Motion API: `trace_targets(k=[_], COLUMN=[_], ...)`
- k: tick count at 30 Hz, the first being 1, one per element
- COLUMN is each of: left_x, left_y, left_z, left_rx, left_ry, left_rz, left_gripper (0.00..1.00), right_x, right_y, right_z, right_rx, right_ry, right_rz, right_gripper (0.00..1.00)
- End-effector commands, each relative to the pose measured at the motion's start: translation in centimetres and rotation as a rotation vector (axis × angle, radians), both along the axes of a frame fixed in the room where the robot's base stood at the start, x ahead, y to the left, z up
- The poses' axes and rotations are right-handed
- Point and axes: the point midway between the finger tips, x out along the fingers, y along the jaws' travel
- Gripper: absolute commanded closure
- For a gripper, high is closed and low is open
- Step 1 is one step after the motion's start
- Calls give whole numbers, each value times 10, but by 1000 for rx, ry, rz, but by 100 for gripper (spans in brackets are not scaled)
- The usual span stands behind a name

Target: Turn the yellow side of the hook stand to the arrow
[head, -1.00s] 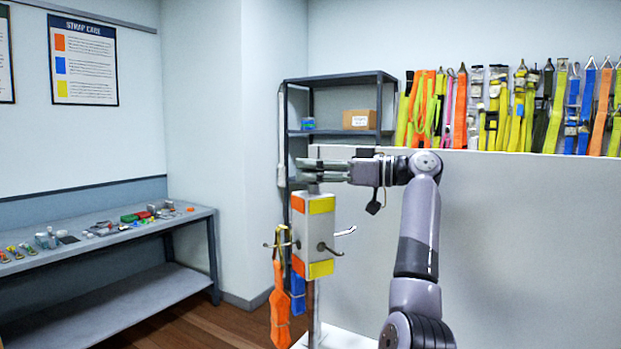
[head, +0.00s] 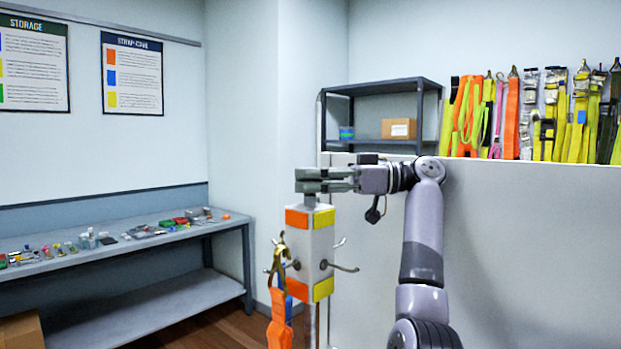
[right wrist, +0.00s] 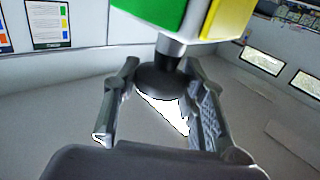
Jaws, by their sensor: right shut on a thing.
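The hook stand (head: 311,250) is a white block on a pole, with metal hooks. Its left visible face has orange patches (head: 297,219) and its right visible face yellow patches (head: 323,218). In the right wrist view, a green patch (right wrist: 158,14) and a yellow patch (right wrist: 228,17) show on other parts of the block. My right gripper (head: 312,181) is shut on the dark knob (right wrist: 160,80) at the stand's top. An orange strap (head: 280,320) hangs from a left hook, with a blue strap partly hidden behind it. I cannot make out the arrow. My left gripper is out of view.
A grey bench (head: 115,247) with small parts stands along the left wall. A low white partition (head: 530,250) is behind my right arm. A shelf (head: 385,85) with a cardboard box (head: 398,129) and many hanging straps (head: 512,115) are beyond it.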

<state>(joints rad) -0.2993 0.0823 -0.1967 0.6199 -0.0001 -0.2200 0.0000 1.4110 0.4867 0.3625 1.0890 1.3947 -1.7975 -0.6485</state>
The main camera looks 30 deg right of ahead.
Motion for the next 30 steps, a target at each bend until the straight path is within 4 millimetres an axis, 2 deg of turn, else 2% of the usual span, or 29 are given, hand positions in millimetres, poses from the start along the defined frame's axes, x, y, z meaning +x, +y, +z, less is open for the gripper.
trace_targets(k=[8, 9, 17, 26, 30], left_x=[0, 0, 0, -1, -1], left_y=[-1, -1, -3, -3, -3], left_z=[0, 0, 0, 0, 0], left_rx=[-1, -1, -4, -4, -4], left_ry=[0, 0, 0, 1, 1], left_rz=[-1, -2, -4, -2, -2], left_gripper=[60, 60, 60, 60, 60], right_x=[0, 0, 0, 0, 0], right_y=[-1, -1, 0, 0, 0], right_z=[2, 2, 1, 1, 11], right_rx=[2, 2, 2, 1, 2], right_ry=[-3, -4, -3, -2, -3], right_rz=[-4, -4, -3, -1, -1], right_gripper=[100, 61, 44, 43, 43])
